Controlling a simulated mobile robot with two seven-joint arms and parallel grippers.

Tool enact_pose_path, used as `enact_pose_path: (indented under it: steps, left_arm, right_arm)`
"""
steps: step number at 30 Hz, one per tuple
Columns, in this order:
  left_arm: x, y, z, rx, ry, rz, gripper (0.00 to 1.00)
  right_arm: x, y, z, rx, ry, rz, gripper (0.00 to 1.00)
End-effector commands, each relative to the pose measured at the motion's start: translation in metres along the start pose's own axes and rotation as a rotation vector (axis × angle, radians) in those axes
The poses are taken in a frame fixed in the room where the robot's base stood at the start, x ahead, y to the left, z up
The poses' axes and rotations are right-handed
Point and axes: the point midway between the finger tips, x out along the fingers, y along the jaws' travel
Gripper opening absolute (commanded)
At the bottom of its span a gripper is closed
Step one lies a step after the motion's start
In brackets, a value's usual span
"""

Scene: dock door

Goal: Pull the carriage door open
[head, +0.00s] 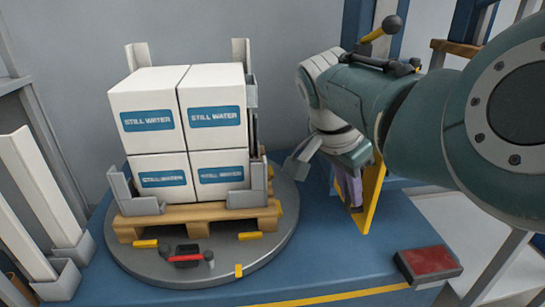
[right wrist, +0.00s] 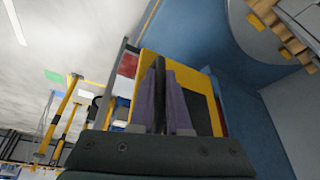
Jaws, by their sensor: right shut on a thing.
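The carriage door appears to be the yellow-edged panel (head: 375,195), seen nearly edge-on right of the round platform in the head view. In the right wrist view its yellow frame (right wrist: 205,75) surrounds a dark inner panel. My right gripper (head: 347,188) is at this panel, its purple finger pads low beside the yellow edge. In the right wrist view my right gripper (right wrist: 161,100) is shut on a dark upright bar (right wrist: 159,75), which looks like the door's handle. How the bar joins the panel is hidden. My left gripper is not in view.
Several white "STILL WATER" boxes (head: 213,118) stand on a wooden pallet (head: 130,229) on a grey round platform (head: 215,270), left of my right gripper. A dark box with a red top (head: 428,262) sits at the right front. The blue floor (head: 340,265) between them is clear.

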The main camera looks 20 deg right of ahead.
Motion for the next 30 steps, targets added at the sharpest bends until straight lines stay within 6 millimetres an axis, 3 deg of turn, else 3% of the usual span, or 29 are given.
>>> enact_pose_path:
  steps: [20,21,28,30]
  left_arm:
    - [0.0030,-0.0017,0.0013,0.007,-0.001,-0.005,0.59]
    - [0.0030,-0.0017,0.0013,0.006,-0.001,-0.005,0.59]
    - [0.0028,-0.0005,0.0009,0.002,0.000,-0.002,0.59]
    - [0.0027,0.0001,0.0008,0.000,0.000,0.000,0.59]
  right_arm:
    - [0.0000,-0.0029,0.0039,-0.005,-0.003,0.000,0.00]
    - [0.0000,-0.0029,0.0038,-0.005,-0.002,0.000,0.18]
    - [-0.0005,-0.0031,0.0033,-0.003,-0.001,-0.001,0.44]
    - [-0.0006,-0.0032,0.0031,-0.003,-0.001,-0.001,0.45]
